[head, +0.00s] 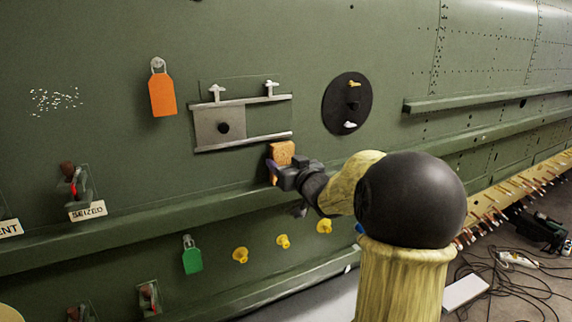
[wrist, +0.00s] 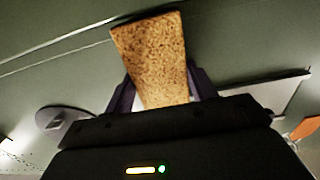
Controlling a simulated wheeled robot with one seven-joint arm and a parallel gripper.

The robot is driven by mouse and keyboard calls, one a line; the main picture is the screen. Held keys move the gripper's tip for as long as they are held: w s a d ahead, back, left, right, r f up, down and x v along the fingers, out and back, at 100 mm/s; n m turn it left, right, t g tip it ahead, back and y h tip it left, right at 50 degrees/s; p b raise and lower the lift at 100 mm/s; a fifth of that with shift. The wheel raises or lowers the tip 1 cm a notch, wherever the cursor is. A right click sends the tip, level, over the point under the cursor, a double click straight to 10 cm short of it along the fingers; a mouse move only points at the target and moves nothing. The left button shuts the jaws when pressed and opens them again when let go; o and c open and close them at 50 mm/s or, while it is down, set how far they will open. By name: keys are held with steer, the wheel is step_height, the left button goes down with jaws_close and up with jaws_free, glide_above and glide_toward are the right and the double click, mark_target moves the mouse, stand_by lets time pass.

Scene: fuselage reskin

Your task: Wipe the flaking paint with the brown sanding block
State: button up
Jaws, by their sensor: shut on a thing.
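The brown sanding block (head: 283,152) is held in my gripper (head: 273,168), in front of the green fuselage wall and just below the grey sliding panel. In the wrist view the block (wrist: 152,58) stands up between the two fingers of my gripper (wrist: 160,90), which are shut on it. The flaking paint (head: 56,101) is a patch of pale specks on the wall at the far left of the head view, well apart from the block. Pale specks also show at the lower left corner of the wrist view (wrist: 14,163).
An orange tag (head: 162,96) hangs between the flaking paint and the sliding panel (head: 220,126). A round black plate (head: 347,103) is to the right. A ledge (head: 150,225) runs below, with yellow knobs (head: 283,241) and a green tag (head: 192,260) under it. Cables (head: 510,275) lie on the floor.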

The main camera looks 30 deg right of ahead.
steer(key=shift+w, duration=0.45)
stand_by(0.3)
steer(key=d+p, duration=0.2)
steer(key=d, duration=0.2)
stand_by(0.4)
steer(key=shift+w, duration=0.1)
steer(key=shift+a, duration=0.1)
steer(key=shift+a+b, duration=0.4)
steer(key=shift+a, duration=0.05)
steer(key=shift+a+b, duration=0.75)
steer(key=shift+a, duration=0.8)
steer(key=shift+s, duration=0.2)
